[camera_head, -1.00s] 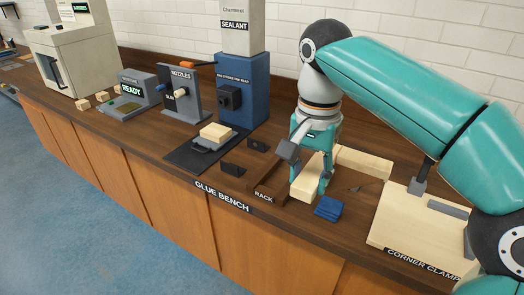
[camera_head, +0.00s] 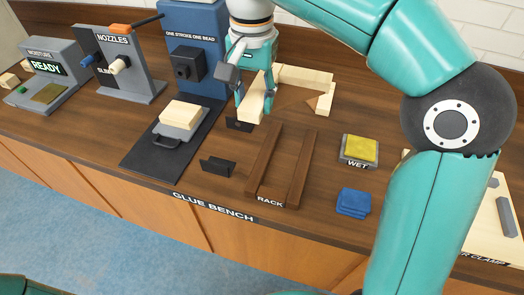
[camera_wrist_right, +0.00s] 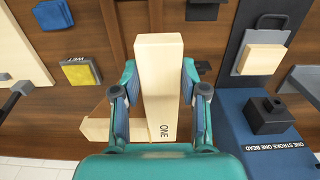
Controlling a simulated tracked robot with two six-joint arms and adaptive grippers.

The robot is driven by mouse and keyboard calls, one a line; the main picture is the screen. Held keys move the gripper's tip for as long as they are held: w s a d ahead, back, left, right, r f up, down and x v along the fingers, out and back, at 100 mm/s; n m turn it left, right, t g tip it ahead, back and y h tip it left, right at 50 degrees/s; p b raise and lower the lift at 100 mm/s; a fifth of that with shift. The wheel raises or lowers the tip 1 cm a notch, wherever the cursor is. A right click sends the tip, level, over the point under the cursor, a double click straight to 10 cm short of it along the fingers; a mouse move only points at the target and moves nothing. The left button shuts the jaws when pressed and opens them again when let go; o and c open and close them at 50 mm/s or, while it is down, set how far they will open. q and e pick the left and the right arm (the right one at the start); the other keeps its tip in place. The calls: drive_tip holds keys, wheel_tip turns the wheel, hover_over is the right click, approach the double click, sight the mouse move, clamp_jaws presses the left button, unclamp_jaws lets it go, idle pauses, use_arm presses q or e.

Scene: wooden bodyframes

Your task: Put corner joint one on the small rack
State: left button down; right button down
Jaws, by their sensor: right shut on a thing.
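Corner joint one (camera_head: 303,76) is an L of pale wood bars. My right gripper (camera_head: 254,104) is shut on one of its bars, toward the left end in the head view. In the right wrist view the bar marked ONE (camera_wrist_right: 159,75) stands between the fingers (camera_wrist_right: 160,93). The small rack (camera_head: 263,165), two dark brown rails with a RACK label at the front, lies on the bench in front of the joint, with nothing on it. The joint is behind the rack in the head view; its height above the bench is hard to tell. My left gripper is not in view.
Black brackets (camera_head: 217,167) stand left of the rack. A wood block (camera_head: 183,115) sits on a grey holder on a dark mat. A yellow pad (camera_head: 361,149) marked WET and blue cloths (camera_head: 354,203) lie right of the rack. The blue glue stand (camera_head: 190,50) is left of the gripper.

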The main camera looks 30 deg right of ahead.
drive_tip(key=b, duration=0.2)
hover_over(258, 167)
wheel_tip(258, 167, down, 13)
drive_tip(key=shift+w+r, duration=0.1)
drive_tip(key=shift+r, duration=0.1)
drive_tip(key=shift+f, duration=2.7)
drive_tip(key=c, duration=0.6)
unclamp_jaws()
wheel_tip(258, 167, up, 12)
drive_tip(key=shift+p, duration=0.65)
